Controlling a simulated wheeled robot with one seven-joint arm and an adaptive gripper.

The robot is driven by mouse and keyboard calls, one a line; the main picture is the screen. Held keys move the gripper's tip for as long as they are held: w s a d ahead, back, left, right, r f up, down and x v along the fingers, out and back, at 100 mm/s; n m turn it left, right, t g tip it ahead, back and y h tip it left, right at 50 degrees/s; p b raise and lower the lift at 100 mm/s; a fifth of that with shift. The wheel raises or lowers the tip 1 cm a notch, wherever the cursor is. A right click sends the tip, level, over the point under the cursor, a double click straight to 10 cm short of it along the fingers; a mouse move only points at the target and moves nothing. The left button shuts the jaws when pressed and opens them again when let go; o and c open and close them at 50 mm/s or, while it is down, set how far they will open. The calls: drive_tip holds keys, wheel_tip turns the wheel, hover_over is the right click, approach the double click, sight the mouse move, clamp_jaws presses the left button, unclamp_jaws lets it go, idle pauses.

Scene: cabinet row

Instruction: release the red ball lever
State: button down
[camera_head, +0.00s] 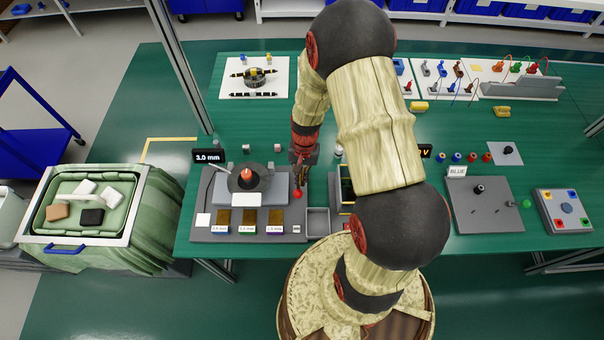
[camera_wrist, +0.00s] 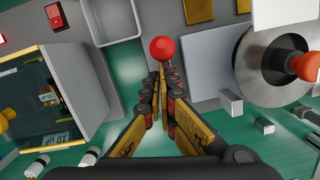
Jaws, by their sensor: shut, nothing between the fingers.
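The red ball of the lever (camera_head: 297,193) sits at the right side of the grey station with the round dial, near my fingertips. In the wrist view the red ball (camera_wrist: 162,49) stands just beyond the fingertips, on a short dark stem that is partly hidden. My gripper (camera_head: 300,172) points down over the station; in the wrist view its fingers (camera_wrist: 160,78) come together at the tips with nothing held. The tips look very close to the ball; I cannot tell if they touch it.
A disc with an orange-red knob (camera_wrist: 280,66) stands beside the lever. An empty grey tray (camera_head: 317,222) lies right of it. A dark-windowed box (camera_wrist: 45,100) is on the other side in the wrist view. A "3.0 mm" display (camera_head: 208,157) stands behind the station.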

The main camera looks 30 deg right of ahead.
drive_tip(key=shift+s+a, duration=0.2)
drive_tip(key=shift+s, duration=0.25)
drive_tip(key=shift+s+f, duration=0.1)
drive_tip(key=shift+f, duration=0.1)
drive_tip(key=w+d+r, duration=0.2)
drive_tip(key=r, duration=0.3)
drive_tip(key=w+d+r+p, duration=0.1)
drive_tip(key=r, duration=0.4)
drive_tip(key=shift+w+d+r, duration=0.35)
drive_tip(key=shift+d, duration=0.05)
drive_tip(key=shift+s, duration=0.1)
